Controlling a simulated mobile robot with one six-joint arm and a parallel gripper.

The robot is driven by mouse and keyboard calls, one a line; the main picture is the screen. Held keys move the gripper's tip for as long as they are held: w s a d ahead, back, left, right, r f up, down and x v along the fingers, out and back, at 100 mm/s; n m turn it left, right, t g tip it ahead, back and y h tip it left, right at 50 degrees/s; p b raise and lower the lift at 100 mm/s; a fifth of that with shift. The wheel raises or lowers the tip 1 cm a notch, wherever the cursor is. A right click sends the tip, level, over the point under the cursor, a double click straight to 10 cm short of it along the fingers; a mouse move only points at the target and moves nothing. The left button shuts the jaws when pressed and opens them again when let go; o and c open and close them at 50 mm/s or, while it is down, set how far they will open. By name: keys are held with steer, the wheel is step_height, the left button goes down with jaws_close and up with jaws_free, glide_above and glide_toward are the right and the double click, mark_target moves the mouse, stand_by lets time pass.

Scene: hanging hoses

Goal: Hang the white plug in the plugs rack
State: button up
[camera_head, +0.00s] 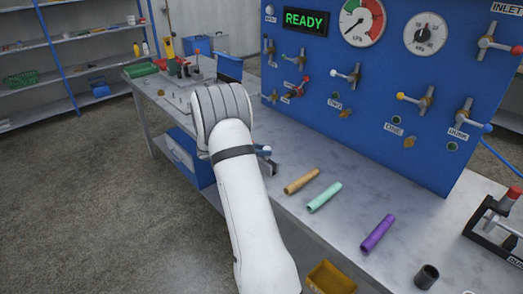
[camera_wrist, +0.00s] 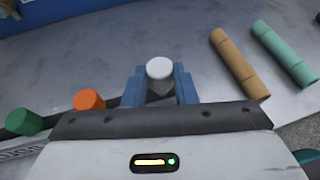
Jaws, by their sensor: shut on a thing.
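The white plug (camera_wrist: 160,72) stands upright between the blue fingers of my gripper (camera_wrist: 160,88) in the wrist view. The gripper is shut on it. An orange plug (camera_wrist: 90,100) and a green plug (camera_wrist: 22,122) stand to its left along the dark rail of a rack (camera_wrist: 62,122). My gripper and wrist housing cover part of this rail, and I cannot tell whether the white plug's lower end touches it. In the head view my gripper (camera_head: 266,157) is low over the bench's front edge, mostly behind my white arm; the white plug cannot be made out there.
Tan (camera_head: 301,181), mint (camera_head: 324,197) and purple (camera_head: 377,233) tubes lie on the grey bench, right of my gripper. A dark cup (camera_head: 427,276) and another black rack (camera_head: 480,222) stand farther right. The blue valve panel (camera_head: 375,110) rises behind. A yellow bin (camera_head: 331,278) is at the front edge.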

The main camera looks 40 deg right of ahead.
steer(key=shift+f+b, duration=0.6)
steer(key=shift+f, duration=0.4)
steer(key=o, duration=1)
steer(key=shift+o, duration=0.2)
steer(key=shift+a+r, duration=0.1)
steer(key=v, duration=0.7)
steer(key=shift+a, duration=0.3)
steer(key=shift+r, duration=0.15)
steer(key=s+a+r+m+t+y, duration=0.1)
steer(key=s+a+r+m+y, duration=0.2)
steer(key=s+a, duration=0.6)
steer(key=s+a+r+m+t+y, duration=0.2)
steer(key=s+a+r+m+y, duration=0.1)
steer(key=s+a+m+y, duration=0.3)
steer(key=s+a+r+m+t+y, duration=0.1)
steer(key=s+a+r+m+y, duration=0.2)
steer(key=s+a+m, duration=0.4)
steer(key=s+a+y, duration=0.1)
steer(key=s+a, duration=0.4)
steer(key=s, duration=0.2)
steer(key=shift+a+r+p, duration=0.25)
steer(key=shift+r+p, duration=0.05)
steer(key=shift+p, duration=0.05)
